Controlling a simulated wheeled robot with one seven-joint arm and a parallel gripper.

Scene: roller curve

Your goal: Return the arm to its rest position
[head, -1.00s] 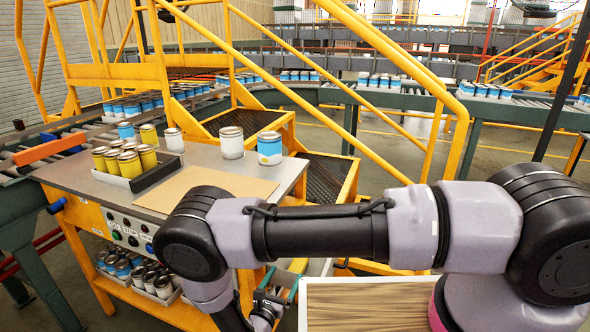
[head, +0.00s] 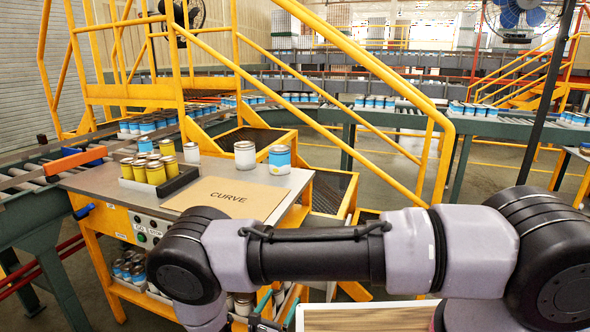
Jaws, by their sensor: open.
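My arm lies folded across the lower right in the head view, its dark elbow in front of the yellow workbench (head: 88,246).
The bench top bears a dark tray (head: 165,188) of yellow cans, a brown board (head: 185,200) marked CURVE, white cans (head: 245,155) (head: 191,152) and a blue-banded can (head: 280,160). Yellow stair rails (head: 345,62) stand behind. Roller conveyors (head: 395,118) run beyond.

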